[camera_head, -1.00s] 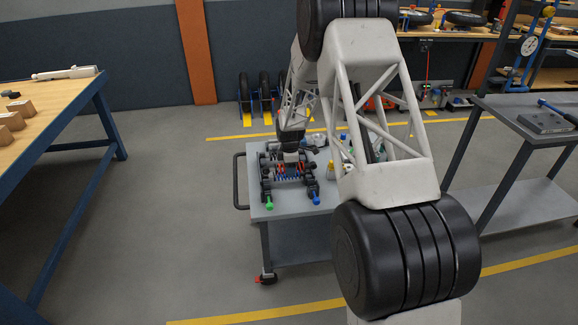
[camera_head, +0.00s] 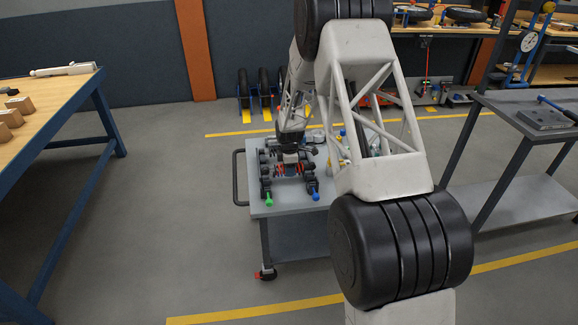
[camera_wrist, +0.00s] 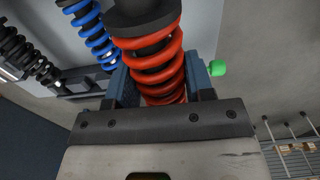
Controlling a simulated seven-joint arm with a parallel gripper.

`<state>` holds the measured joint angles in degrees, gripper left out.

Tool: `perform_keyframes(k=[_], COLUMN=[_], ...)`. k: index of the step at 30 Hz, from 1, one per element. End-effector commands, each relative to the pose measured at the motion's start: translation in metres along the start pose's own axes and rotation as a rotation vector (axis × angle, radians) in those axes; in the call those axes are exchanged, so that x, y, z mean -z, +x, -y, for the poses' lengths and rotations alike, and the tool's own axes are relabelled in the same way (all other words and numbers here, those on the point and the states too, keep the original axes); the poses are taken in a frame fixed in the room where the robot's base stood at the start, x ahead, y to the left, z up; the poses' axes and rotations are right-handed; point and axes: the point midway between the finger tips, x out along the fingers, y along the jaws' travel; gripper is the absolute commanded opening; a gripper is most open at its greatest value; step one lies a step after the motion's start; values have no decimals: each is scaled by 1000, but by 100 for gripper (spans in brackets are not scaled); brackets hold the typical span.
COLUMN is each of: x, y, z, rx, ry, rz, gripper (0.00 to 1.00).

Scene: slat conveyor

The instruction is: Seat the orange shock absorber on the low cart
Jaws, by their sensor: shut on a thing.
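The orange shock absorber (camera_wrist: 153,62), a dark-ended damper in an orange-red coil spring, is held between the fingers of my gripper (camera_wrist: 160,92) in the wrist view. My gripper is shut on it. In the head view my gripper (camera_head: 289,166) is low over the left part of the low cart (camera_head: 290,209), within a dark rack. Orange-red coils show there beside the gripper. The shock's far end is cut off in the wrist view, so I cannot tell whether it touches the rack.
The rack has a green tip (camera_head: 268,199) and a blue tip (camera_head: 315,192). A wooden bench (camera_head: 50,88) is left and a grey cart (camera_head: 520,190) right.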

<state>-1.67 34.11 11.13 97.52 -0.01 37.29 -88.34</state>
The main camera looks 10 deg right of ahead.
Motion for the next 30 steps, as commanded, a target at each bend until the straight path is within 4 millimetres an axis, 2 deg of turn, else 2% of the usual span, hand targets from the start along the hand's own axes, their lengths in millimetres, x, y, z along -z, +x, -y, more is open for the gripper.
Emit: perform_keyframes(k=[30], x=[0], y=[54], z=[0], rx=[-1], ry=[0], rz=[0], gripper=[7])
